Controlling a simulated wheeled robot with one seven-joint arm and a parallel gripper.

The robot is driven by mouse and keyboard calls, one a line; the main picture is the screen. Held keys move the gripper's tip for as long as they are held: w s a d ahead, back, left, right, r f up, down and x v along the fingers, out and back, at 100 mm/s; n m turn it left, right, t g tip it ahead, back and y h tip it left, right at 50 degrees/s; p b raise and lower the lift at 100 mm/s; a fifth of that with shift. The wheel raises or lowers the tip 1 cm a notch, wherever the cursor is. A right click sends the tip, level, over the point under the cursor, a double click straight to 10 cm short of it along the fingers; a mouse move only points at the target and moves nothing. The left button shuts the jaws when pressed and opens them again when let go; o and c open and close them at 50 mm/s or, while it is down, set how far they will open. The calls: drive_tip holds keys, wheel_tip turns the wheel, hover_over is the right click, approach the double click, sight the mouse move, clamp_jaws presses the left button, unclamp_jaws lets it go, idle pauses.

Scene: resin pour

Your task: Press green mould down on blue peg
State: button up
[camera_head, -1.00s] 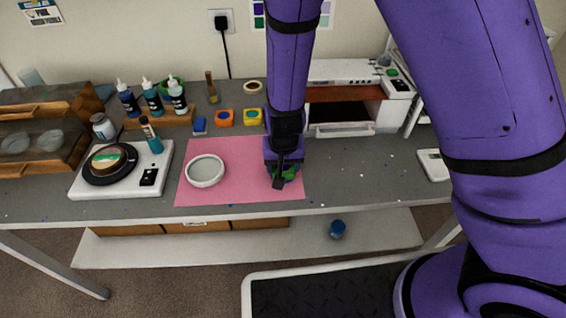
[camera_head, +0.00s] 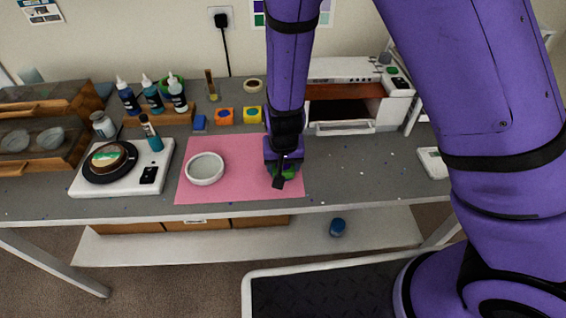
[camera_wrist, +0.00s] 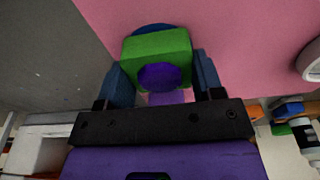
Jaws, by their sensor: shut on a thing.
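The green mould (camera_wrist: 155,46) is a block with a purple round spot on its near face, held between the blue finger pads of my gripper (camera_wrist: 160,80). In the head view the green mould (camera_head: 290,172) shows only partly, low over the right part of the pink mat (camera_head: 240,192), mostly hidden by my gripper (camera_head: 281,178). A dark blue rounded edge (camera_wrist: 154,27) shows just beyond the mould in the wrist view. It may be the blue peg; I cannot tell if the mould touches it or how far down it sits.
A white round dish (camera_head: 205,169) stands on the mat left of my gripper. A white turntable unit (camera_head: 120,180) is at left. The grey table right of the mat is mostly clear.

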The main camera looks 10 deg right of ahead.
drive_tip(key=shift+f, duration=0.15)
idle(0.4)
drive_tip(key=o, duration=1.1)
drive_tip(key=shift+r, duration=4)
